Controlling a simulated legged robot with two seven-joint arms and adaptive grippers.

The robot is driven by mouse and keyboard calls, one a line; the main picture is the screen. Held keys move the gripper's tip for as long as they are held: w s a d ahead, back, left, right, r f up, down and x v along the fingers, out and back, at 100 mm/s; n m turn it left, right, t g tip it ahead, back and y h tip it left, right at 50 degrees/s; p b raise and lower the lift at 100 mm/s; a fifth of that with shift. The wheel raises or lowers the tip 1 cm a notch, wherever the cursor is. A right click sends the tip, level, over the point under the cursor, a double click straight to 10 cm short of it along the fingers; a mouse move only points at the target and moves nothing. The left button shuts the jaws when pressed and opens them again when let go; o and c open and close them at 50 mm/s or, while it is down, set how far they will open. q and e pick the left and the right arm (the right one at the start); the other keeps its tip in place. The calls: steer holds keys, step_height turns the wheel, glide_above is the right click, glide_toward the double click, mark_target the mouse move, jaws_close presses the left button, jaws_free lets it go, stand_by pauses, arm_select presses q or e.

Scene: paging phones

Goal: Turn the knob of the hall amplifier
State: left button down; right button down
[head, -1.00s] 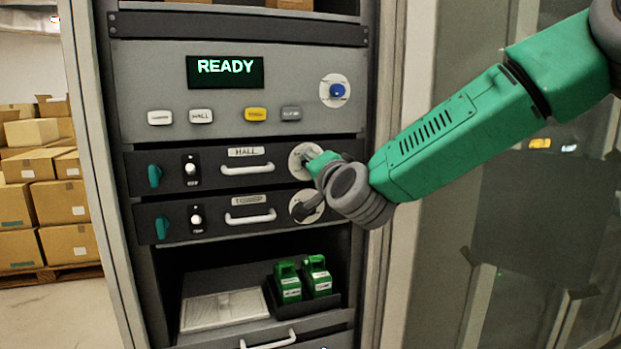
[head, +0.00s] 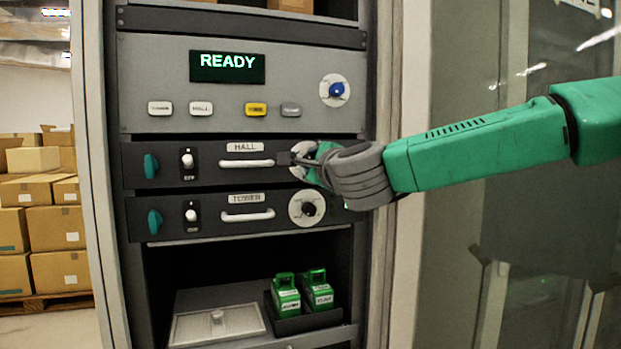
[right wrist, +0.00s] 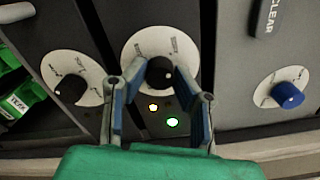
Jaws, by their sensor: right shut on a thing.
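The hall amplifier (head: 132,167) is a dark panel labelled HALL with a white handle. Its round white dial (head: 296,150) is partly covered by my right gripper (head: 302,161), which hides the knob in the head view. In the right wrist view, the black knob (right wrist: 160,71) sits on the white dial between the fingers of my right gripper (right wrist: 157,84), which is shut on it. The exact finger contact is hard to see. An amber light and a green light show beside the dial. My left gripper is not in view.
Above is a grey panel with a READY display (head: 228,67), several buttons and a blue knob (head: 337,90). Green devices (head: 302,292) stand on the lower shelf. The rack post (head: 385,110) is at the right.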

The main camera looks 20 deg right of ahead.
steer(key=shift+a+f+m+b, duration=0.1)
steer(key=shift+f+m+b, duration=0.1)
steer(key=shift+m+b, duration=1.9)
steer(key=shift+d+f+m+b, duration=0.1)
steer(key=shift+f+m+b, duration=0.05)
steer(key=shift+m+b, duration=1.95)
steer(key=shift+a+f+m+b, duration=0.1)
steer(key=shift+f+m+b, duration=0.1)
steer(key=shift+m+b, duration=1.9)
steer(key=shift+m, duration=0.3)
steer(key=c, duration=1.3)
jaws_free()
steer(key=shift+w, duration=0.2)
steer(key=shift+s+d, duration=0.2)
steer(key=shift+s, duration=2.85)
steer(key=shift+s+d, duration=0.15)
steer(key=shift+s, duration=2.85)
